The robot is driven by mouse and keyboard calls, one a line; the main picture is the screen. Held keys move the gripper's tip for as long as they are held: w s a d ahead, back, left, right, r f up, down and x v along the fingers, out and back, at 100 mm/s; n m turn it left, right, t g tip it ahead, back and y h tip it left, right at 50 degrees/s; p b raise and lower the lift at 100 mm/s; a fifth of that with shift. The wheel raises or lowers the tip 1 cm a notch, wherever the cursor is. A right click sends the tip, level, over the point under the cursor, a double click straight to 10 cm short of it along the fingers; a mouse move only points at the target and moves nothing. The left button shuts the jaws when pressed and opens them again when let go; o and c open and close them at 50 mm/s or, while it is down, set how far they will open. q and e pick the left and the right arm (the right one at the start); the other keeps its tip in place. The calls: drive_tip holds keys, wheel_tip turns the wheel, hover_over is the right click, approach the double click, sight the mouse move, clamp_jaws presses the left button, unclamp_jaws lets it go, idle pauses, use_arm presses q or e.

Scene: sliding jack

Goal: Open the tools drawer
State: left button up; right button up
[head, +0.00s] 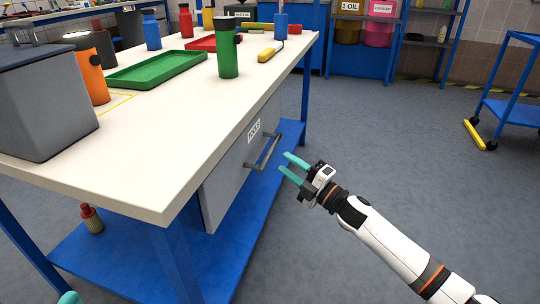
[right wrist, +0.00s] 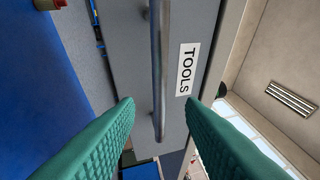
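The tools drawer (head: 228,172) is a grey front under the white tabletop, with a white TOOLS label (head: 254,130) and a grey bar handle (head: 268,152). It looks shut. My right gripper (head: 287,163) is open, with teal fingers pointing at the handle from the right, apart from it. In the right wrist view, the handle (right wrist: 158,70) runs lengthwise, its lower end between the two open fingers, and the label (right wrist: 186,69) is beside it. My left gripper (head: 70,298) shows only a teal tip at the bottom left edge; its opening is hidden.
The white-topped workbench (head: 190,120) has blue legs and a blue lower shelf (head: 110,262). A green tray (head: 158,70), a green bottle (head: 228,55) and a grey box (head: 45,105) stand on top. Grey floor right of the bench is clear, up to a blue cart (head: 510,108).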

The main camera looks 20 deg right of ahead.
sight(271, 149)
drive_tip(key=b+x, duration=0.1)
drive_tip(key=x, duration=0.5)
drive_tip(key=shift+w+a, duration=0.2)
drive_tip(key=shift+w, duration=0.15)
clamp_jaws()
